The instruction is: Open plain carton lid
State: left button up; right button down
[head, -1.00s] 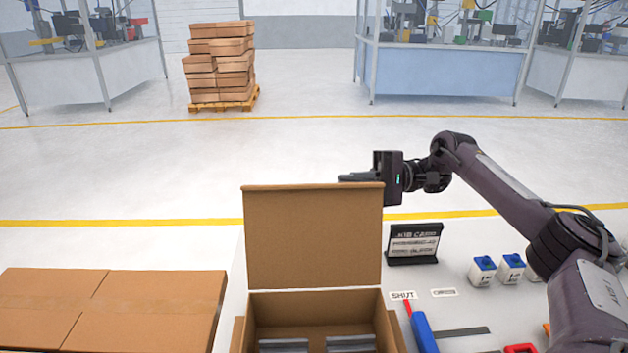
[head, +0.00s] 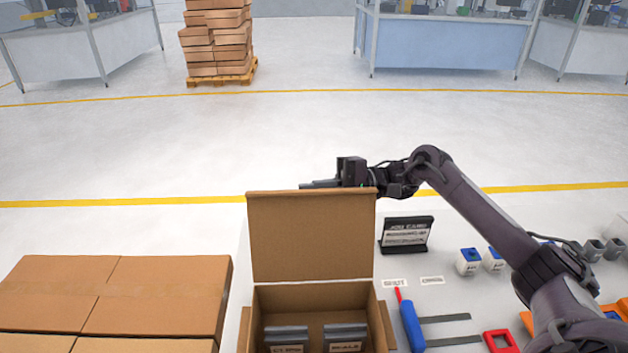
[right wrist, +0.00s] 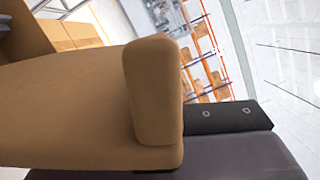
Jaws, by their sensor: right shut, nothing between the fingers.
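The plain carton (head: 385,318) stands on the table in the lower middle of the head view. Its lid (head: 312,238) stands upright at the back and the inside is exposed. My right gripper (head: 318,185) is shut and empty just above and behind the lid's top edge, its fingers pointing left; the lid hides part of it. In the right wrist view the brown cardboard lid (right wrist: 70,115) fills the left and middle, close to the dark gripper finger (right wrist: 220,118). Whether they touch is unclear. My left gripper is not in view.
Grey items (head: 345,338) lie inside the carton. Closed brown boxes (head: 150,300) stand to its left. On its right are a job card stand (head: 407,234), a blue and red tool (head: 411,326) and small blue-topped containers (head: 468,261). A pallet stack (head: 217,40) is far back.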

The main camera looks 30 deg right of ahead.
aim_at(354, 189)
jog(key=shift+s+a+r, duration=0.1)
jog(key=shift+s+a, duration=0.1)
dwell(0.3)
jog(key=s+r+n+p, duration=0.1)
jog(key=p, duration=0.1)
jog(key=s+a+p, duration=0.1)
jog(key=p, duration=0.2)
jog(key=shift+s+r+n, duration=0.2)
jog(key=shift+r+n, duration=0.2)
jog(key=shift+s+a+n+p, duration=0.2)
jog(key=shift+s+n+p, duration=0.15)
jog(key=shift+p, duration=0.25)
jog(key=shift+f+h, duration=0.2)
jog(key=shift+h, duration=0.1)
jog(key=shift+w, duration=0.1)
jog(key=shift+d+f+b, duration=0.15)
jog(key=shift+d+b, duration=0.25)
jog(key=shift+d, duration=0.05)
jog(key=b+v, duration=0.3)
jog(key=v, duration=0.3)
jog(key=shift+d+b, duration=0.25)
jog(key=shift+b, duration=0.05)
jog(key=shift+d, duration=0.25)
